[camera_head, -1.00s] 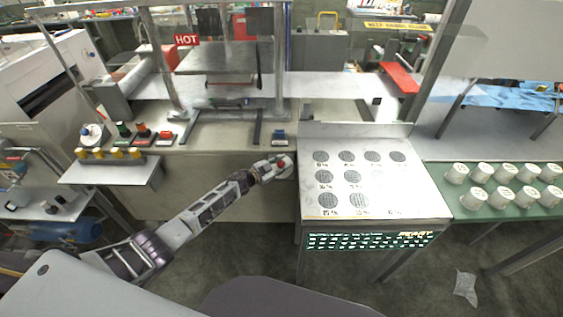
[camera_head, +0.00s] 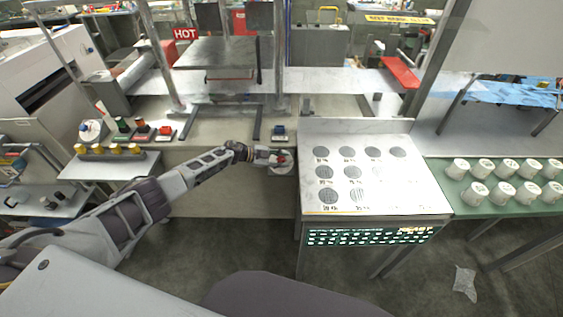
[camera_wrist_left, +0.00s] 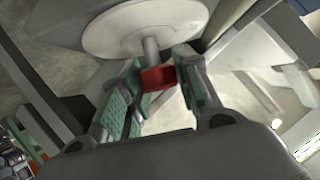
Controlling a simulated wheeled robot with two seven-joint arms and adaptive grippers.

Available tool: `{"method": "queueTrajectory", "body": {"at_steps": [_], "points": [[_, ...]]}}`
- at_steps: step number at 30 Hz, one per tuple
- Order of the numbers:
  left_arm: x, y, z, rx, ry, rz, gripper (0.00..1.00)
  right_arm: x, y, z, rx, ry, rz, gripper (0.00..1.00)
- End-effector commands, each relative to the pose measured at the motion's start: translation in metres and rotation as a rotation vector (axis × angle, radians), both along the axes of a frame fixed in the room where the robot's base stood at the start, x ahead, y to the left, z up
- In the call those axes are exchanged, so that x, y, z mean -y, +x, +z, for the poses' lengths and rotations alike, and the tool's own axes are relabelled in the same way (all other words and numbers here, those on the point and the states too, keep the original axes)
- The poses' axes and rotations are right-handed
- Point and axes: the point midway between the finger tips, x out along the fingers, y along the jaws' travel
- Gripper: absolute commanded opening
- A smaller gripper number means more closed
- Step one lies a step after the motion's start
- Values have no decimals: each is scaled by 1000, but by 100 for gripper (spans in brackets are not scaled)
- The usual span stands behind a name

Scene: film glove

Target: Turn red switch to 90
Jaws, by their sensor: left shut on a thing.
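The red switch (camera_wrist_left: 158,78) shows in the left wrist view, on a grey shaft in front of a pale round disc (camera_wrist_left: 145,25). My left gripper (camera_wrist_left: 165,95) is around it, with green-padded fingers on both sides, shut on the switch. In the head view my left gripper (camera_head: 275,158) is at the front of the bench, just left of the white panel table. My right gripper is not in view.
A white panel table (camera_head: 400,205) with round dark discs stands right of the gripper. Several white cups (camera_head: 480,168) stand on a green surface further right.

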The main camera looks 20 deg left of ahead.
Motion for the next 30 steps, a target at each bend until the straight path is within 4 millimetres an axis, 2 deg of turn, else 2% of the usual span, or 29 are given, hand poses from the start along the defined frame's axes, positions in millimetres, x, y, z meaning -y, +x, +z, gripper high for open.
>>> {"method": "queueTrajectory", "body": {"at_steps": [3,12,30], "points": [[1,3,1,-3,31,-59,8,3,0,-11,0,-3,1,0],[2,1,0,-22,90,-167,8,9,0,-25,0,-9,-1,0],[2,0,1,-30,114,-212,8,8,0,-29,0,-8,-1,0]]}}
